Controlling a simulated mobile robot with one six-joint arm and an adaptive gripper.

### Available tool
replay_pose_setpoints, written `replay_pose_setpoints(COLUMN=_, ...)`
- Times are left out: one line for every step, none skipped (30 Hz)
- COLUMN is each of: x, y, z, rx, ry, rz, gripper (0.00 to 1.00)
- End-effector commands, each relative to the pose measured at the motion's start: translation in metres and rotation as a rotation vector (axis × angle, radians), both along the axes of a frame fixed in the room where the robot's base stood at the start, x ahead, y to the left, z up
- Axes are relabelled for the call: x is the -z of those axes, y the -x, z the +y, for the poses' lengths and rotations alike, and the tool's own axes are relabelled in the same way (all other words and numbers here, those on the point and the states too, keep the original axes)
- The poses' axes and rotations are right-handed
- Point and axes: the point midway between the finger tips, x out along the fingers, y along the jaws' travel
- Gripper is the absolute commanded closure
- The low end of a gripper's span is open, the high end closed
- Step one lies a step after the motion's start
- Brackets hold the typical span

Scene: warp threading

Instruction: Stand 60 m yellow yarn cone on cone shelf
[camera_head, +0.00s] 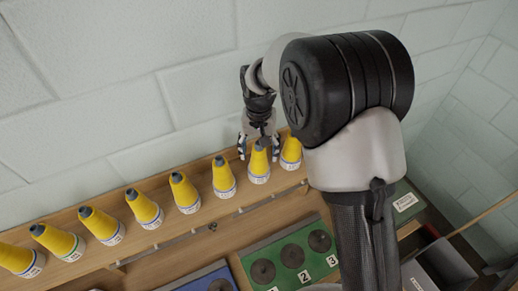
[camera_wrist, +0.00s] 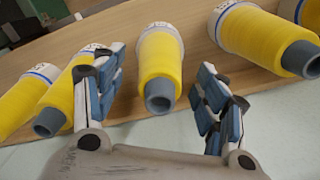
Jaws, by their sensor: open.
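A row of several yellow yarn cones with grey tips and white labelled bases stands upright on the wooden cone shelf (camera_head: 75,212) along the wall. The label lengths are too small to read, so I cannot tell which is the 60 m one. My gripper (camera_head: 258,154) is open over one yellow cone (camera_head: 259,170) near the right end of the row. In the wrist view that cone (camera_wrist: 160,58) stands between the spread fingers, with a gap visible on each side. Another cone (camera_head: 291,150) stands just right of it.
Neighbouring cones stand close on both sides; in the wrist view one (camera_wrist: 72,90) lies right behind the left finger. Below the shelf are a green board (camera_head: 262,245) with dark discs and numbers, and a blue board (camera_head: 205,280). The pale block wall (camera_head: 120,90) is close behind.

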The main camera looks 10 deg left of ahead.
Motion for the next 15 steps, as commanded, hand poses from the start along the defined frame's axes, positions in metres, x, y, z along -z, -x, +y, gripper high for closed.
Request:
replay_pose_setpoints(x=-0.005, y=-0.001, z=0.000, rx=0.000, ry=-0.001, rz=-0.002, gripper=0.34)
replay_pose_setpoints(x=-0.008, y=-0.001, z=0.000, rx=0.000, ry=-0.001, rz=-0.003, gripper=0.34)
replay_pose_setpoints(x=-0.013, y=-0.001, z=0.001, rx=0.000, ry=-0.001, rz=-0.003, gripper=0.34)
replay_pose_setpoints(x=-0.018, y=-0.001, z=0.001, rx=0.000, ry=-0.001, rz=-0.004, gripper=0.34)
replay_pose_setpoints(x=-0.024, y=-0.001, z=0.001, rx=0.000, ry=-0.003, rz=-0.005, gripper=0.34)
replay_pose_setpoints(x=-0.032, y=-0.001, z=0.001, rx=0.000, ry=-0.003, rz=-0.005, gripper=0.34)
replay_pose_setpoints(x=-0.039, y=-0.001, z=0.001, rx=0.000, ry=-0.003, rz=-0.006, gripper=0.34)
replay_pose_setpoints(x=-0.045, y=-0.001, z=0.001, rx=0.000, ry=-0.003, rz=-0.005, gripper=0.34)
replay_pose_setpoints(x=-0.055, y=-0.001, z=0.001, rx=0.000, ry=-0.003, rz=-0.006, gripper=0.34)
replay_pose_setpoints(x=-0.062, y=-0.001, z=0.001, rx=0.000, ry=-0.003, rz=-0.006, gripper=0.34)
replay_pose_setpoints(x=-0.068, y=-0.001, z=0.001, rx=0.000, ry=-0.003, rz=-0.006, gripper=0.34)
replay_pose_setpoints(x=-0.076, y=-0.001, z=0.001, rx=0.000, ry=-0.002, rz=-0.004, gripper=0.34)
replay_pose_setpoints(x=-0.083, y=-0.001, z=0.001, rx=0.000, ry=-0.003, rz=-0.005, gripper=0.34)
replay_pose_setpoints(x=-0.089, y=-0.001, z=0.001, rx=0.000, ry=-0.003, rz=-0.005, gripper=0.34)
replay_pose_setpoints(x=-0.095, y=-0.001, z=0.001, rx=0.000, ry=-0.003, rz=-0.005, gripper=0.34)
